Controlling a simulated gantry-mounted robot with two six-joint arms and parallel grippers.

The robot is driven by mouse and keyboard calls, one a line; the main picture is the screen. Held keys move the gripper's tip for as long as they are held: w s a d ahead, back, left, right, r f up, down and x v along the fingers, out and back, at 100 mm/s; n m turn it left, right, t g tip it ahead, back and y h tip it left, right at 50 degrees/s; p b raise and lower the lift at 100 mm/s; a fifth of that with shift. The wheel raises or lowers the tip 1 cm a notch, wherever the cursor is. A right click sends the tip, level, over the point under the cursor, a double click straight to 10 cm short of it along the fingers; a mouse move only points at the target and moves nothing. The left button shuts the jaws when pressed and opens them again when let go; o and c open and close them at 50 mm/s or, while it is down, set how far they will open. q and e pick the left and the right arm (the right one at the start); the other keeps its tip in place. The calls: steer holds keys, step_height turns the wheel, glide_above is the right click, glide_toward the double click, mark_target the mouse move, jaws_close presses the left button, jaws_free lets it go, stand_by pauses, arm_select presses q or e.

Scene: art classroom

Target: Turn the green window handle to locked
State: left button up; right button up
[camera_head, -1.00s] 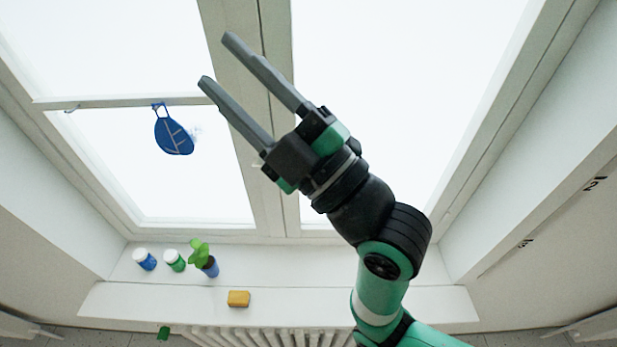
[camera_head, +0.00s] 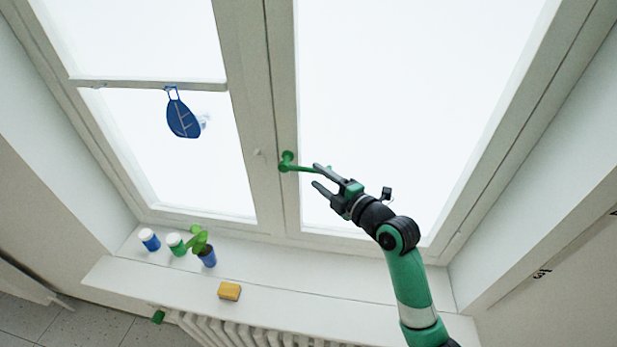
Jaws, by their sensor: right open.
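The green window handle (camera_head: 300,168) is on the window's middle frame post. Its round base is on the post and its lever points right, roughly level, over the right pane. My right gripper (camera_head: 316,175) is open at the lever's right part, with its fingers pointing left. The upper finger overlaps the lever in the picture, and the lower finger is below it. I cannot tell whether a finger touches the lever. My left gripper is not in view.
A blue leaf-shaped ornament (camera_head: 183,118) hangs at the left pane. The sill holds a blue jar (camera_head: 149,240), a green jar (camera_head: 176,245), a potted plant (camera_head: 205,250) and a yellow sponge (camera_head: 229,291). A radiator (camera_head: 250,333) is below. The sill's right part is clear.

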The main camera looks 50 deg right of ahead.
mark_target(312, 172)
steer(key=x, duration=0.5)
jaws_close()
stand_by(1.4)
